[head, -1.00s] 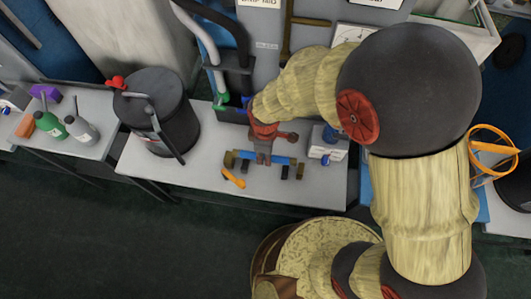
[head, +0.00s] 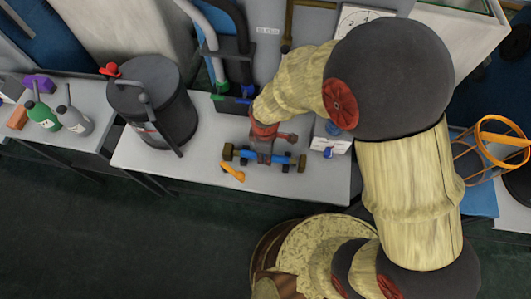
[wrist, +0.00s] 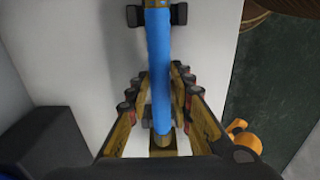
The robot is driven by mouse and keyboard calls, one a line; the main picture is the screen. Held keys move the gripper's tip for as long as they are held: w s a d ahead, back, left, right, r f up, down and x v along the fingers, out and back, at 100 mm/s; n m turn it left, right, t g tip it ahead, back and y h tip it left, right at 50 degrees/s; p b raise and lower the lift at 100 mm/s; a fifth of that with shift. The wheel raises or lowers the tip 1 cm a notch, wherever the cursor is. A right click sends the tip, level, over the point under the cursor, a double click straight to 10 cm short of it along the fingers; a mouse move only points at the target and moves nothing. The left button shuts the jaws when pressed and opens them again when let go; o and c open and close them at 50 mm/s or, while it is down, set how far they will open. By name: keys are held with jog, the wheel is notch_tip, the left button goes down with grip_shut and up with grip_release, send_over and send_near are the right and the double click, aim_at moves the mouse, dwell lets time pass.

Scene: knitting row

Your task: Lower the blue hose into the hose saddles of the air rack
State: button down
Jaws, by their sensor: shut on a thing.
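The blue hose (head: 249,156) has brass-coloured ends and lies across my gripper (head: 264,158) in the head view. My gripper is shut on the hose near its middle, over the bench. In the wrist view the blue hose (wrist: 159,60) runs upright through the picture between the fingers of my gripper (wrist: 157,100). Black saddle pieces (wrist: 134,16) show on both sides of the hose at the top of the wrist view. I cannot tell whether the hose touches the saddle bottom. The other saddle is mostly hidden by the hose and fingers.
An orange-yellow handled thing (head: 232,173) lies just in front of the hose on the white bench (head: 200,180). A dark canister (head: 150,105) stands left. A small white box (head: 328,143) stands right, close to my arm. Upright hoses (head: 240,60) stand behind.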

jog(key=c, duration=1.6)
grip_release()
jog(key=o, duration=0.5)
jog(key=shift+c, duration=0.2)
jog(key=shift+o, duration=1.2)
jog(key=shift+r, duration=0.1)
jog(key=shift+r+p, duration=3.7)
jog(key=shift+r, duration=0.75)
